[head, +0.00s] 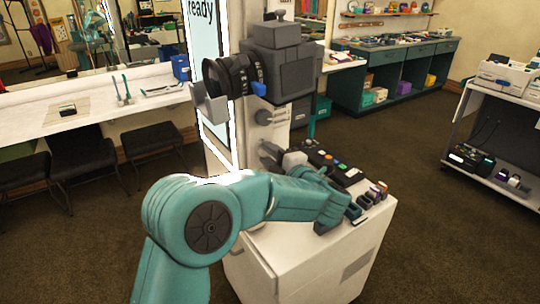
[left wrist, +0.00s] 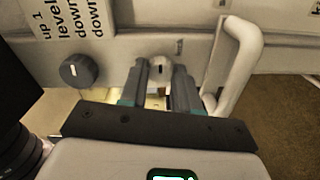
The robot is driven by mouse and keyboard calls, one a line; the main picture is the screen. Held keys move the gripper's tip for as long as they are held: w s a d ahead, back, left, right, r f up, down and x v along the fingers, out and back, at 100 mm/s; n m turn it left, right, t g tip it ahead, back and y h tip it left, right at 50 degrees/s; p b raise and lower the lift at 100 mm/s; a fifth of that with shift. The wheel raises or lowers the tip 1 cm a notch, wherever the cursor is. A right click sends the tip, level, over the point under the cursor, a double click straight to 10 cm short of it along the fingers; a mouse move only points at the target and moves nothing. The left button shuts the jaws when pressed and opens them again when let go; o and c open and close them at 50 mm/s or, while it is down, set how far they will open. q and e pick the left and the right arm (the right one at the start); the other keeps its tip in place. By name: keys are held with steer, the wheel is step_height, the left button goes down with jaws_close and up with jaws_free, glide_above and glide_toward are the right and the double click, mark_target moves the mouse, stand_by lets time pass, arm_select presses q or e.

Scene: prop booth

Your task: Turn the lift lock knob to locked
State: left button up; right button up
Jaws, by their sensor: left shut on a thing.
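In the left wrist view my left gripper (left wrist: 161,82) has its two fingers on either side of a small pale grey knob (left wrist: 160,68) with a dark mark near upright. It is shut on this knob, which appears to be the lift lock knob; the small label by it is too blurred to read. My right gripper is not in view.
A dark round knob (left wrist: 82,70) with a white line sits left of the fingers, below a printed label (left wrist: 75,18). A white bar handle (left wrist: 240,65) stands close on the right. A white cabinet (head: 300,260) carries a dark button panel (head: 325,160) beside my arm.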

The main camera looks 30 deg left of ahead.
arm_select(q)
steer(key=o, duration=1.1)
steer(key=shift+d, duration=0.1)
steer(key=shift+c, duration=0.2)
steer(key=b+v, duration=0.2)
steer(key=v, duration=1.4)
steer(key=shift+s+b, duration=0.15)
steer(key=shift+b, duration=0.25)
steer(key=shift+d, duration=0.1)
